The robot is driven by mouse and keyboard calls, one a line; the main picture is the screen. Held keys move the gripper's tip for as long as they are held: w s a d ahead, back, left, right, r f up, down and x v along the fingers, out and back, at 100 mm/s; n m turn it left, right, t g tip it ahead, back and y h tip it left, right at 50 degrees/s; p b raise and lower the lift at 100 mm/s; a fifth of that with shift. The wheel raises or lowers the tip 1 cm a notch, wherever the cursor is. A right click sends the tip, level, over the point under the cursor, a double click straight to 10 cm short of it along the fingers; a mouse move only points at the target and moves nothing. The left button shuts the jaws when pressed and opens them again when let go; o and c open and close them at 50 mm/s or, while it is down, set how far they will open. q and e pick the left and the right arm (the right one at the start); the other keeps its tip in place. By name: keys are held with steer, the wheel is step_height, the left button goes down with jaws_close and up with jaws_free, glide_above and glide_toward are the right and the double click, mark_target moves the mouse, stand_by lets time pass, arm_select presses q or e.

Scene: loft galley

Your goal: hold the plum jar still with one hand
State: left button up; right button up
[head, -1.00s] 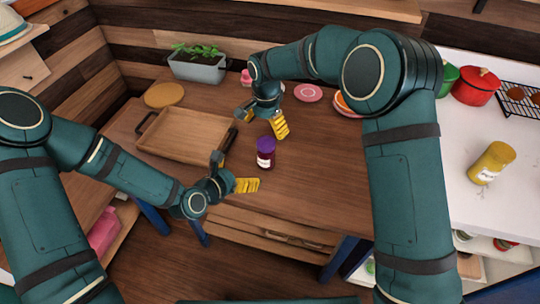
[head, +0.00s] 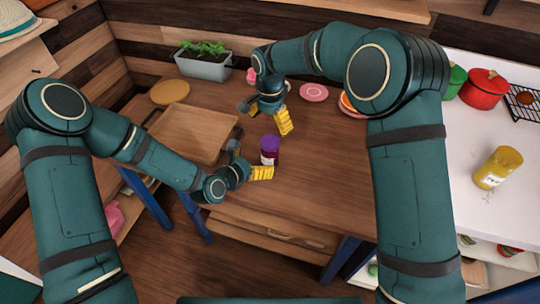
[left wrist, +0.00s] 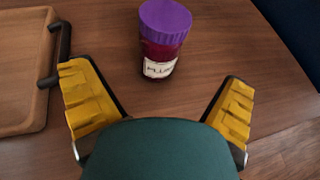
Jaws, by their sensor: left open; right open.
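The plum jar (head: 269,152) has a purple lid and a dark red body with a white label, and it stands upright on the wooden table. It also shows in the left wrist view (left wrist: 162,52), ahead of and between the spread fingers. My left gripper (head: 250,163) is open and close beside the jar, on its lower left in the head view; in the left wrist view (left wrist: 157,100) nothing is between its yellow fingertips. My right gripper (head: 268,115) is open above the table, behind the jar and apart from it.
A wooden tray (head: 188,157) with dark handles lies left of the jar. A round wooden board (head: 170,91), a planter (head: 203,66) and a pink plate (head: 314,92) are at the back. A yellow jar (head: 497,167) and a red pot (head: 483,88) stand on the white counter. The table right of the jar is clear.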

mark_target(270, 150)
arm_select(q)
steer(key=x, duration=0.8)
steer(key=shift+w+d+f, duration=0.15)
steer(key=shift+w+d, duration=0.05)
